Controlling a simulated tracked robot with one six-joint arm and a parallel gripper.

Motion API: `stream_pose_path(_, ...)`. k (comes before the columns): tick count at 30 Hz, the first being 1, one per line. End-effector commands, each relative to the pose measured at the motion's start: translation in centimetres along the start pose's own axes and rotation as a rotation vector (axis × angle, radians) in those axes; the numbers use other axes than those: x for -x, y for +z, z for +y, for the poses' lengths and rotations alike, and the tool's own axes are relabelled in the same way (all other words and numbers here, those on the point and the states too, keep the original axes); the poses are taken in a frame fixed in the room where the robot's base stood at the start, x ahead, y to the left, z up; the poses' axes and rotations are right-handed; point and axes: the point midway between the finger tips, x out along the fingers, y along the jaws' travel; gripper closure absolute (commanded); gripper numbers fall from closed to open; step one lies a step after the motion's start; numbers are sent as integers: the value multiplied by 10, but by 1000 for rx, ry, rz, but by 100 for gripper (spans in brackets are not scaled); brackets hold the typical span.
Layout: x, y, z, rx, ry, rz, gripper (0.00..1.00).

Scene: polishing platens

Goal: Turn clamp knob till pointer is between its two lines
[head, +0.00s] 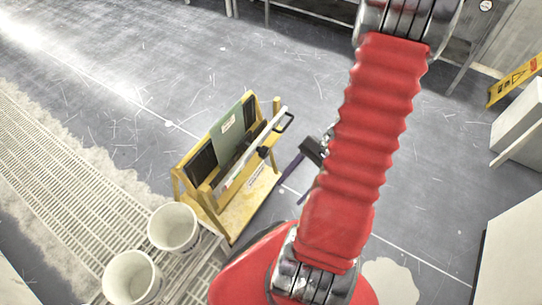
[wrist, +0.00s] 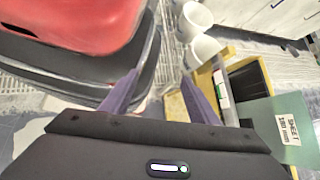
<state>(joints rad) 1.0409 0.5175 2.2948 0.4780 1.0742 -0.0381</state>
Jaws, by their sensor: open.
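A yellow stand (head: 232,220) on the floor holds a green sheet (head: 226,131) upright, with a pale bar along its right side. A black knob (head: 263,152) sits on the outer face of that bar; I take it for the clamp knob. Its pointer and two lines are too small to make out. My gripper (head: 285,177) is just right of the stand, apart from the knob. In the wrist view, its purple fingers (wrist: 160,77) are spread and empty. The stand's yellow frame (wrist: 208,78) and green sheet (wrist: 262,112) show on the right there; the knob cannot be made out.
Two white buckets (head: 173,228) (head: 132,278) stand left of the stand by the floor grating (head: 75,165). A black handle (head: 285,122) sticks out at the bar's upper end. A yellow warning sign (head: 515,80) is far right. Open grey floor lies behind the stand.

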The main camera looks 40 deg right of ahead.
Motion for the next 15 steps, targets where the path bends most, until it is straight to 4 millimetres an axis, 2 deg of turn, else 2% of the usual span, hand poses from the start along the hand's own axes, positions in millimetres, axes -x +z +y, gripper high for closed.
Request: stream_pose_path(15, -37, -41, 13, -322, -336, -268, 45)
